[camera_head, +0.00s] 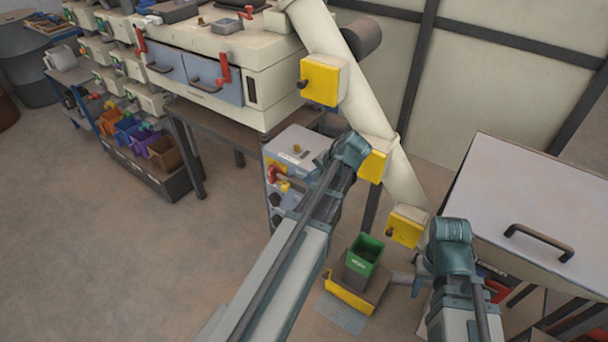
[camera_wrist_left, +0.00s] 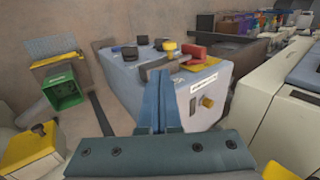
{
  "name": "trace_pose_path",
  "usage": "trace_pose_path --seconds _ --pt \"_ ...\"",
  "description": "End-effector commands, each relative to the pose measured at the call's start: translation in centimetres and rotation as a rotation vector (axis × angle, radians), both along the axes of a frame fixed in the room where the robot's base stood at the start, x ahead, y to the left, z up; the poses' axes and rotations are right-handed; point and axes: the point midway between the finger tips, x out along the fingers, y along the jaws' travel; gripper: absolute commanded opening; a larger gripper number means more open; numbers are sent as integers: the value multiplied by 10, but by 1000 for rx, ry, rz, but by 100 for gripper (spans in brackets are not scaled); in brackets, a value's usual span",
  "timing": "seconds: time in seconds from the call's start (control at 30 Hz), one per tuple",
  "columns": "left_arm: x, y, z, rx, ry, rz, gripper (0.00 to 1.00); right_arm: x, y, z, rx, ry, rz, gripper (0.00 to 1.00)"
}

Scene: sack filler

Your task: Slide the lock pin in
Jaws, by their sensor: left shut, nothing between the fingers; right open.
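A small brass knob sits on the grey control box (camera_head: 283,224); it may be the lock pin, but I cannot be sure. It shows in the head view (camera_head: 297,148) and in the left wrist view (camera_wrist_left: 208,101), beside a white label too small to read. A red lever (camera_wrist_left: 190,52) with a yellow plate beneath is on an adjoining face. My left gripper (camera_wrist_left: 158,72) is shut and empty in front of the box, left of the knob in the wrist view. In the head view its fingers are hidden. My right gripper (camera_head: 420,281) is open at lower right, away from the box.
A sloping cream pipe (camera_head: 362,107) with yellow boxes runs close right of my left gripper. A green bin (camera_head: 364,256) stands low on a yellow-edged base. A grey-topped bench (camera_head: 520,190) with a black handle is at right. Open floor lies left.

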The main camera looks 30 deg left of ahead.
Motion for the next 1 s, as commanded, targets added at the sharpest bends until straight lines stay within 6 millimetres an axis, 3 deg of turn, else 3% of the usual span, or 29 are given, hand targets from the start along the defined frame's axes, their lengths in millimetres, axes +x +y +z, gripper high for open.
trace_pose_path --seconds 0.03,0.3,1.0 --pt "-1 -5 12 0 1 -2 0 0 0 12 0 0 0 50" --pt "-1 -18 27 0 0 0 0 0 0 27 0 0 0 50" --pt "-4 -25 26 -8 0 -5 0 0 0 27 0 0 0 50"
